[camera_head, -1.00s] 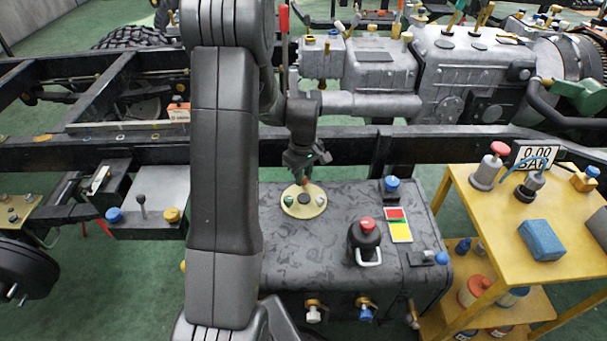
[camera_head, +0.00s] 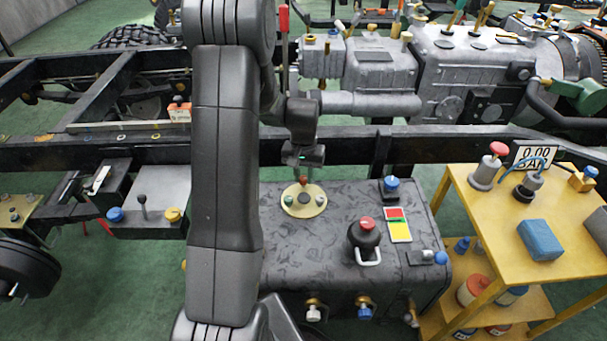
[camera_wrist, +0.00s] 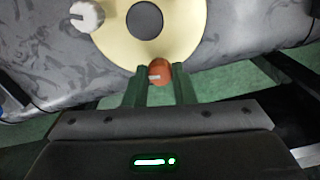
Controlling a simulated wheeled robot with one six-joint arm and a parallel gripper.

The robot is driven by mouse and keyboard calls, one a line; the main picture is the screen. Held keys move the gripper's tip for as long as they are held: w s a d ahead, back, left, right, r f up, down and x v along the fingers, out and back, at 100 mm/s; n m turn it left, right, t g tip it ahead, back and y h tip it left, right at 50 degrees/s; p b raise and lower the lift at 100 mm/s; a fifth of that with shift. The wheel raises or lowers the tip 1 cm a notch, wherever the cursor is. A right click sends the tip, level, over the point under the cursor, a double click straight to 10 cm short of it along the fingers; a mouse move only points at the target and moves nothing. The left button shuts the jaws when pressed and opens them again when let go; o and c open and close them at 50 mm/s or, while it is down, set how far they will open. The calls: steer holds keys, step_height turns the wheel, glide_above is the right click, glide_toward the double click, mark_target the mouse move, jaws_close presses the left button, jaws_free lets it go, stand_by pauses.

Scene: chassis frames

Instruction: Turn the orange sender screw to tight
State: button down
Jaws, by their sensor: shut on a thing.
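The orange sender screw (camera_wrist: 159,73) sits at the edge of a round cream plate (camera_wrist: 193,38) on top of the dark tank. A pale mark shows on its head. In the wrist view, the two green fingers of my gripper (camera_wrist: 160,84) stand on either side of the screw and are shut on it. In the head view, my gripper (camera_head: 304,178) points down at the far edge of the cream plate (camera_head: 313,208), and its fingertips partly hide the screw. A white-grey screw (camera_wrist: 87,16) and a dark centre disc (camera_wrist: 145,19) are on the same plate.
The dark tank (camera_head: 300,260) also carries a black knob with a red top (camera_head: 367,236), a blue-capped fitting (camera_head: 391,187) and a red-yellow label (camera_head: 399,228). A chassis rail (camera_head: 400,146) runs behind it. A yellow cart (camera_head: 480,215) stands at the right.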

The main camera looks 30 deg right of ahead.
mark_target(304, 178)
steer(key=m, duration=0.4)
steer(key=shift+m, duration=0.3)
steer(key=m, duration=0.3)
steer(key=shift+m, duration=0.4)
steer(key=m, duration=0.6)
steer(key=shift+m, duration=0.4)
steer(key=c, duration=1.2)
jaws_free()
step_height(304, 178, up, 14)
steer(key=p, duration=0.2)
steer(key=shift+f, duration=0.1)
